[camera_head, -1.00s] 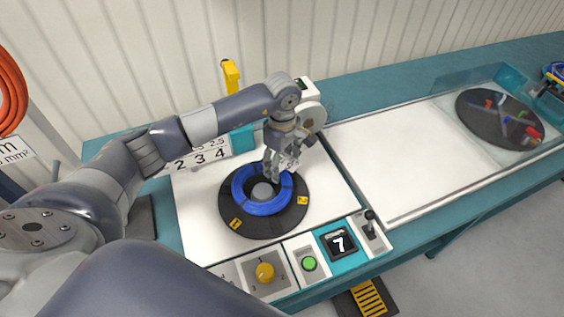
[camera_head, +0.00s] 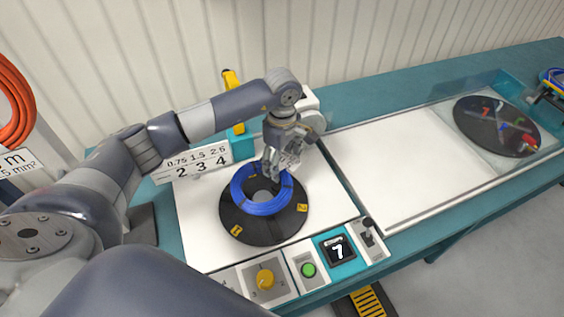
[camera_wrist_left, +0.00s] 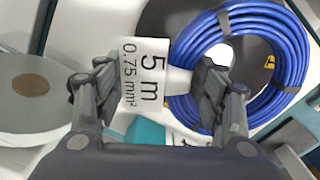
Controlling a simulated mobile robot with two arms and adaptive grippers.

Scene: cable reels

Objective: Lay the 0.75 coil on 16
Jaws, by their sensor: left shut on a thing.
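The 0.75 coil (camera_head: 262,208) is a bundle of blue cable with dark ties; it also shows in the left wrist view (camera_wrist_left: 292,72). A white tag (camera_wrist_left: 146,74) reading "5 m 0.75 mm²" hangs at it, between my fingers. My left gripper (camera_head: 272,170) is shut on the coil's far side, seen also in the left wrist view (camera_wrist_left: 160,95). The coil appears slightly above a black round plate (camera_head: 250,229) with yellow labels and a grey hub. No "16" is readable. My right gripper is not in view.
A panel in front has a yellow knob (camera_head: 265,279), a green button (camera_head: 308,270), a display reading 7 (camera_head: 337,250) and a lever (camera_head: 368,232). A white number sign (camera_head: 192,164) stands behind left. A clear white surface (camera_head: 400,160) leads right to a dark disc (camera_head: 480,127) behind clear guards.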

